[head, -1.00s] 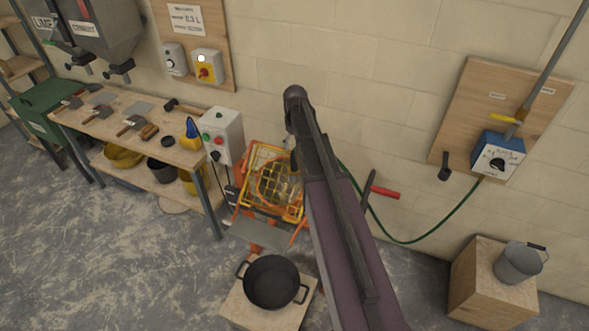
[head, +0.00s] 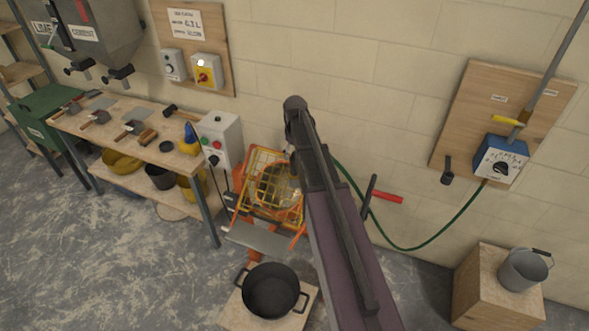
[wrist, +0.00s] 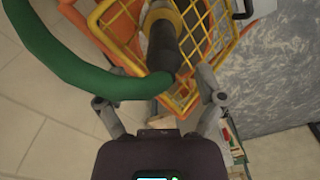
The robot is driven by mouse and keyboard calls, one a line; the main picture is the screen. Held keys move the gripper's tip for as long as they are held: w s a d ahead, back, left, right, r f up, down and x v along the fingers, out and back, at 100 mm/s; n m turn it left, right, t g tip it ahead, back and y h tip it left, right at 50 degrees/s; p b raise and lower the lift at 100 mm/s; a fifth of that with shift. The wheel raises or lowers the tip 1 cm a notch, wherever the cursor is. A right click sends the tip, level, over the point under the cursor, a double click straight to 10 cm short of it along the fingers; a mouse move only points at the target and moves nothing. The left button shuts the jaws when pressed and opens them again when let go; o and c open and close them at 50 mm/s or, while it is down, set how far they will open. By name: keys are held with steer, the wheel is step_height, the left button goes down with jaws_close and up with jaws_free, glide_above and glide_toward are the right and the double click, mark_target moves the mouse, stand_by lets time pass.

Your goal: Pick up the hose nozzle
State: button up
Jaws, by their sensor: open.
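The hose nozzle (wrist: 163,48) shows in the wrist view as a dark cylinder with a yellowish collar at its far end. The thick green hose (wrist: 60,62) curves in from the left to the nozzle's near end. My gripper (wrist: 162,72) is open, with one finger on each side of the nozzle; I cannot tell whether either finger touches it. The hose crosses in front of the left finger. In the head view my arm reaches toward the orange mixer and hides most of the nozzle and gripper.
The orange mixer with its yellow wire guard (head: 262,180) lies just beyond the nozzle. A black tub (head: 271,290) stands below it. A workbench (head: 190,158) with tools is at left. The green hose (head: 425,246) runs to a blue meter box (head: 499,156) on the wall.

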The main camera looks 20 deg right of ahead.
mark_target(294, 164)
steer(key=shift+a+f+b, duration=0.15)
steer(key=shift+f+b, duration=2.3)
steer(key=shift+f, duration=0.1)
jaws_close()
